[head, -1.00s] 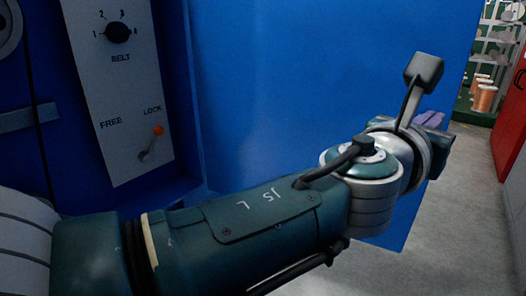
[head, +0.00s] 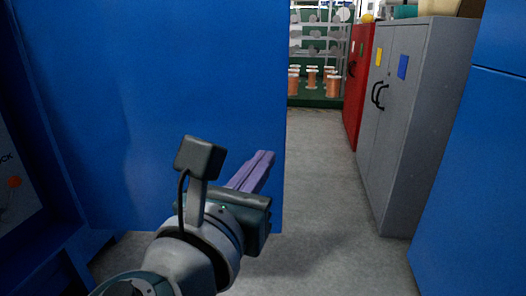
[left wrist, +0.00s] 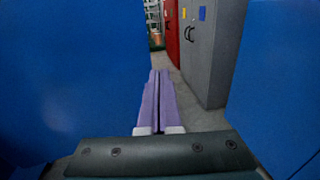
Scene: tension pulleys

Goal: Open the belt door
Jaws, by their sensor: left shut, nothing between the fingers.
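The belt door (head: 170,90) is a large plain blue panel filling the left of the head view. It stands swung out from the blue machine (head: 40,245), its free edge toward the aisle. It also fills the left of the left wrist view (left wrist: 65,80). My left gripper (head: 265,158) is in front of the door near that free edge, pointing down the aisle. Its purple fingers (left wrist: 158,85) are shut and empty. I cannot tell whether the gripper or wrist touches the door. My right gripper is not in view.
A grey cabinet (head: 420,110) and a red cabinet (head: 360,85) line the right side of the aisle. Another blue panel (head: 485,170) stands at the near right. Shelves with copper spools (head: 333,85) are at the back. The grey floor (head: 320,200) between is clear.

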